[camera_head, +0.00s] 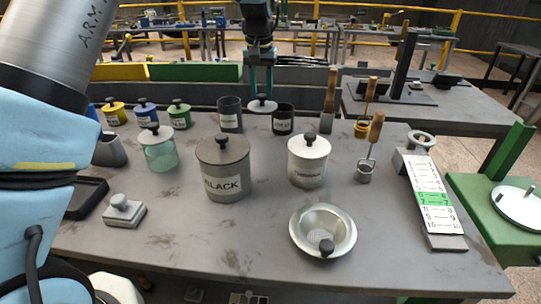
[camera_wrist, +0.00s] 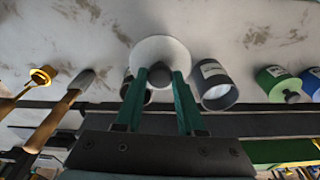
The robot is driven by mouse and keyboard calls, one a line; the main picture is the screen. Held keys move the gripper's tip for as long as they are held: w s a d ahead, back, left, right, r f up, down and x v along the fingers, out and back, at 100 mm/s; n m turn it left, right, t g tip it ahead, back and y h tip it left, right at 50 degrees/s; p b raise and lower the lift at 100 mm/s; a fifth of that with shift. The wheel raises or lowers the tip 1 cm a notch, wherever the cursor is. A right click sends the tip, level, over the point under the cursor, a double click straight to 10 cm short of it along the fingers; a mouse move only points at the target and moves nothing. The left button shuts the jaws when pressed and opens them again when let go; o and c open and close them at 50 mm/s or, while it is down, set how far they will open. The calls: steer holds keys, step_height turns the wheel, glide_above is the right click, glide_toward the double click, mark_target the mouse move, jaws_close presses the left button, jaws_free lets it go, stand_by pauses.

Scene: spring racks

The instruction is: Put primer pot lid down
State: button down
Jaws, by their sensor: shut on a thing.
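The primer pot lid (camera_head: 262,106) is a pale disc with a dark knob. My gripper (camera_head: 262,96) is shut on that knob, pointing down at the back of the table. In the wrist view the lid (camera_wrist: 161,48) shows beyond the green fingers (camera_wrist: 159,80), with the knob between them. The lid is between an open grey labelled pot (camera_head: 230,116) and an open dark pot (camera_head: 283,121). I cannot read the grey pot's label or tell whether the lid touches the table. The grey pot also shows in the wrist view (camera_wrist: 215,84), close beside the lid.
Yellow, blue and green (camera_head: 180,117) lidded pots stand at the back left. A glass jar (camera_head: 161,154), the BLACK pot (camera_head: 224,171) and a white lidded pot (camera_head: 308,162) stand in front. A metal bowl (camera_head: 323,233) is nearer. Brushes (camera_head: 328,100) stand to the right.

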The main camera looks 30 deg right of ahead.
steer(key=shift+m, duration=0.6)
steer(key=shift+s+a+f+p, duration=0.1)
steer(key=shift+s+f+p, duration=0.3)
steer(key=shift+s+f, duration=1.15)
steer(key=shift+s+a+f+p, duration=0.1)
steer(key=shift+s+f+p, duration=0.35)
steer(key=shift+f, duration=2.2)
steer(key=shift+s+a+f+p, duration=0.1)
steer(key=shift+s+f+p, duration=0.3)
steer(key=shift+s+f, duration=1.15)
steer(key=shift+w+f, duration=0.6)
steer(key=shift+f, duration=0.15)
steer(key=c, duration=0.5)
jaws_free()
steer(key=r+b, duration=0.1)
steer(key=r, duration=0.3)
steer(key=r+b, duration=0.1)
steer(key=r, duration=0.3)
steer(key=s+a+r, duration=0.1)
steer(key=r, duration=0.3)
steer(key=shift+r+b, duration=0.2)
steer(key=shift+b, duration=0.2)
